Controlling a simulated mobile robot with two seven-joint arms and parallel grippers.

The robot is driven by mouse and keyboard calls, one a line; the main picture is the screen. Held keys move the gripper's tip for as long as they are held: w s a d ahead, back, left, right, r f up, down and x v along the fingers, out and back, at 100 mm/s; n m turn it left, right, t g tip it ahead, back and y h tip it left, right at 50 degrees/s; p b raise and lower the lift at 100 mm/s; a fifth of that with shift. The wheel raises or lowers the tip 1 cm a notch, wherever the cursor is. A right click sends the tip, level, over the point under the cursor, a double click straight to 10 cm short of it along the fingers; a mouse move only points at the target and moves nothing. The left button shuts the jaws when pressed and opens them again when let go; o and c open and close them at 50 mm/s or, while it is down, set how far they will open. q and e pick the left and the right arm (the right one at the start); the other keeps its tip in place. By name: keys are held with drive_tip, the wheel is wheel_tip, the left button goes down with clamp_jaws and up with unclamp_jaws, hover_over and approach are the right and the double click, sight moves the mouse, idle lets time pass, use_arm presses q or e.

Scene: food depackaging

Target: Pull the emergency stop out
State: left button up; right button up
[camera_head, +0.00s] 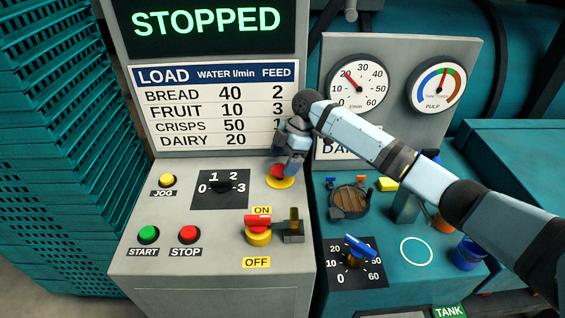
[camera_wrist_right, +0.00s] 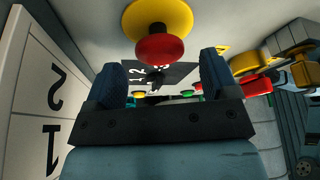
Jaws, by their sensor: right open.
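The emergency stop is a red mushroom button (camera_head: 278,170) on a yellow round base (camera_head: 281,182), at the upper right of the grey control panel. My right gripper (camera_head: 292,165) is right at the button in the head view and partly covers it. In the right wrist view the red button (camera_wrist_right: 160,49) and yellow base (camera_wrist_right: 158,18) show ahead of the gripper (camera_wrist_right: 158,80). Its two blue fingers are apart, with the red cap lying between and beyond them; contact cannot be told. My left gripper does not show.
A red-handled switch (camera_head: 258,221) between ON and OFF labels stands below the button. A selector dial (camera_head: 220,188), a jog button (camera_head: 166,180), a green start button (camera_head: 148,234) and a red stop button (camera_head: 189,234) lie to the left. The screen (camera_head: 206,19) reads STOPPED.

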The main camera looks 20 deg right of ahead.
drive_tip(key=v, duration=1.2)
drive_tip(key=shift+r+b, duration=0.35)
drive_tip(key=shift+d+f, duration=0.1)
